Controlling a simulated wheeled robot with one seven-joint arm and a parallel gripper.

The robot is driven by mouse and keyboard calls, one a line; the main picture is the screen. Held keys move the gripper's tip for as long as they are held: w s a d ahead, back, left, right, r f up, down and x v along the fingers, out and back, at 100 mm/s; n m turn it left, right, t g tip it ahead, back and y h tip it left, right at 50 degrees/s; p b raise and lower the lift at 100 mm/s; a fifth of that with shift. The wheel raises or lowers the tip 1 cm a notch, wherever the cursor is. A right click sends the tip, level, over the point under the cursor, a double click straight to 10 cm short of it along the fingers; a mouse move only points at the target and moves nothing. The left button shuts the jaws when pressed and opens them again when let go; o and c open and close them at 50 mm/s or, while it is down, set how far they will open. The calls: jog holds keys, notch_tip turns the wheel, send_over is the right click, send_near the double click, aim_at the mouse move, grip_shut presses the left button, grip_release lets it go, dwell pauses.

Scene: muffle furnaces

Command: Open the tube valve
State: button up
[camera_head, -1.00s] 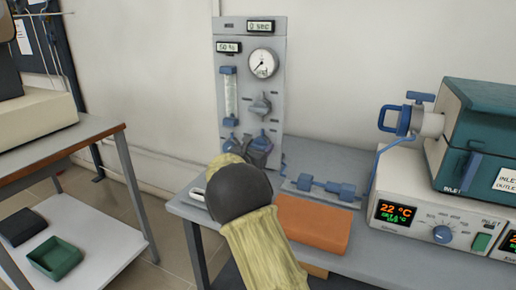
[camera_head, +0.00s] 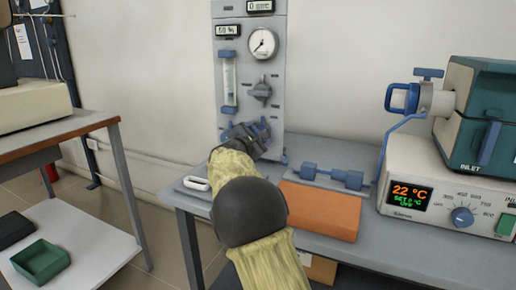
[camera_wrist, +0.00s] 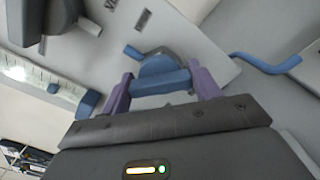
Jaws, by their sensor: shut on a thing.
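The grey gas panel (camera_head: 275,105) stands against the wall at the back of the bench, with a dial gauge (camera_head: 262,43) near its top. My gripper (camera_head: 250,135) is at the panel's lower part and hides much of it. In the wrist view my gripper (camera_wrist: 160,80) has its two purple fingers on either side of a blue valve handle (camera_wrist: 163,83), shut on it. The handle's bar lies across between the fingers, in front of its round blue base. The handle's open or closed position cannot be told.
A furnace unit (camera_head: 440,190) with a display and a blue-handled valve (camera_head: 428,73) stands at the right. A blue fitting (camera_head: 332,175) and an orange block (camera_head: 320,210) lie on the bench (camera_head: 420,255). A side table (camera_head: 70,135) stands at the left.

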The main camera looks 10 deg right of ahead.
jog(key=m+b, duration=0.5)
jog(key=b, duration=0.1)
jog(key=shift+f+m+b, duration=0.3)
jog(key=shift+f+m, duration=0.05)
jog(key=shift+m, duration=0.05)
jog(key=shift+r+m+b, duration=0.2)
jog(key=shift+m+b, duration=1.65)
jog(key=shift+m, duration=0.15)
jog(key=o, duration=1)
jog(key=p+v, duration=0.1)
jog(key=v, duration=1.6)
jog(key=shift+s+a+r, duration=0.1)
jog(key=shift+s, duration=0.05)
